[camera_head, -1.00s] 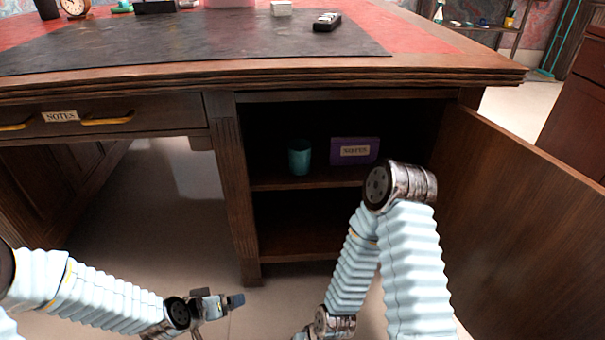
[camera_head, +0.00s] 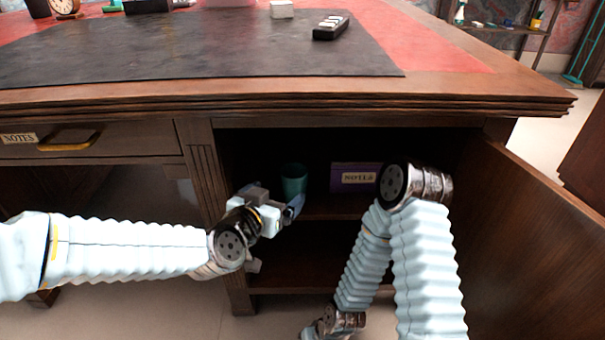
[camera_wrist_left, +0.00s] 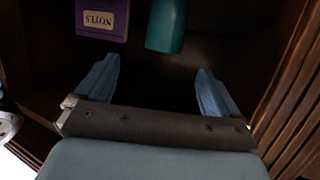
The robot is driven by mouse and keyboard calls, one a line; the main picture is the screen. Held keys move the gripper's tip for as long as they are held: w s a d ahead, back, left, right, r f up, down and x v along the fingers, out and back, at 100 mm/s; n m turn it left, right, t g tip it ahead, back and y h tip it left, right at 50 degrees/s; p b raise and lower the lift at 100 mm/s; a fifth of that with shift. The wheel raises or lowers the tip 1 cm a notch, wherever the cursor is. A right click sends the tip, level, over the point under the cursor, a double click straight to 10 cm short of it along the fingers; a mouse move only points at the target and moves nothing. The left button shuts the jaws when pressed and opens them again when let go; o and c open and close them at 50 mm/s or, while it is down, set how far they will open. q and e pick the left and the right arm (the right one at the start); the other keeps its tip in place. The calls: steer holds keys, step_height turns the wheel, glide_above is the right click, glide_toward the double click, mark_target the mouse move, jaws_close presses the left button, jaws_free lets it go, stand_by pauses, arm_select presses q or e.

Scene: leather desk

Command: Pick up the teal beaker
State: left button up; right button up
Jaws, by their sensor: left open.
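The teal beaker (camera_head: 293,181) stands on the upper shelf inside the open desk cabinet, left of the purple notes box. In the left wrist view the beaker (camera_wrist_left: 166,25) shows at the top, beyond the fingertips and not between them. My left gripper (camera_head: 290,208) is at the cabinet opening, just in front of and below the beaker, hiding its lower edge. In the left wrist view the left gripper (camera_wrist_left: 157,82) has its two blue fingers spread apart with nothing between them. My right arm is folded at the cabinet front; its gripper cannot be made out.
The purple notes box (camera_head: 345,187) stands beside the beaker. The cabinet door (camera_head: 530,240) is swung open on the right. A carved wooden post (camera_head: 209,180) bounds the opening on the left. The lower compartment looks empty.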

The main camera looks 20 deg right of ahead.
arm_select(q)
glide_toward(299, 170)
steer(key=x, duration=0.3)
steer(key=shift+d+f+b, duration=0.25)
steer(key=shift+d+b, duration=0.05)
steer(key=shift+d, duration=0.05)
steer(key=shift+w+b+x, duration=0.2)
steer(key=shift+b+x, duration=0.1)
steer(key=shift+x, duration=2.45)
steer(key=shift+a+r, duration=0.2)
steer(key=c, duration=1.1)
